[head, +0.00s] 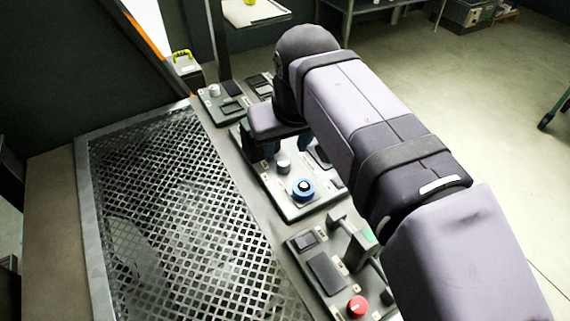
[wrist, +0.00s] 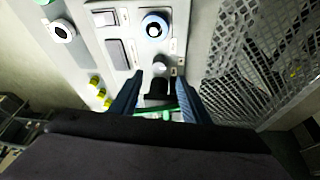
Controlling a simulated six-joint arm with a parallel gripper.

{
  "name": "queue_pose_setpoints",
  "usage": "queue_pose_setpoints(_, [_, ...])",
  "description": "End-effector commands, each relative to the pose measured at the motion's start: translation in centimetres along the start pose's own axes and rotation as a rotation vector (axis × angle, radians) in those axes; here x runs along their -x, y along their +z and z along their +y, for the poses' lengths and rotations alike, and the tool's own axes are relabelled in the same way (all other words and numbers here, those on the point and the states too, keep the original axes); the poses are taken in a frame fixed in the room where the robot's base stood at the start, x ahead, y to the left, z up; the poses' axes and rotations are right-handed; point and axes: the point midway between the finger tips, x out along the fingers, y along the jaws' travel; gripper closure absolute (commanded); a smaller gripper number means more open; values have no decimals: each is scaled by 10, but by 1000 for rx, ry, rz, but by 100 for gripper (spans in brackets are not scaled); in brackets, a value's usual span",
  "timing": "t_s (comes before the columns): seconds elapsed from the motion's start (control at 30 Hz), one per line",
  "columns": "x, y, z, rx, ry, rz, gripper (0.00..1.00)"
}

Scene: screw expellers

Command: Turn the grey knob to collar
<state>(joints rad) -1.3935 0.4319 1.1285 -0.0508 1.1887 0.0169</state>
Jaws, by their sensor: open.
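A grey knob (head: 284,166) stands on the middle control panel, just beyond a blue knob (head: 303,189) in the head view. In the wrist view the grey knob (wrist: 160,64) lies a little ahead of my fingertips, between their lines, with the blue knob (wrist: 155,27) farther up. My gripper (wrist: 162,80) is open, its blue fingers pointing at the panel. A black part (wrist: 157,88) of the panel shows between the fingers. In the head view my gripper (head: 287,148) is partly hidden by my arm. I see no clear contact with the grey knob.
Another grey knob (head: 214,90) is on the far panel. The near panel carries a red button (head: 357,306) and a lever (head: 337,218). A metal grating (head: 180,210) lies left of the panels. In the wrist view, yellow-green buttons (wrist: 97,82) are left of my fingers.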

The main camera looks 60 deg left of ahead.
Motion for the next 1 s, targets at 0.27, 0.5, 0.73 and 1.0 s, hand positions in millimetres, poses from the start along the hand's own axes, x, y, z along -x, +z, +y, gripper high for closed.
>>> queue_pose_setpoints(0.27, [-16, 1, 1, -1, 1, -3, 58])
queue_pose_setpoints(0.5, [-47, 2, 1, -2, 1, -3, 58])
queue_pose_setpoints(0.73, [-68, 1, 1, -2, 1, -2, 58])
queue_pose_setpoints(1.0, [-73, 1, 1, -2, 1, -1, 58])
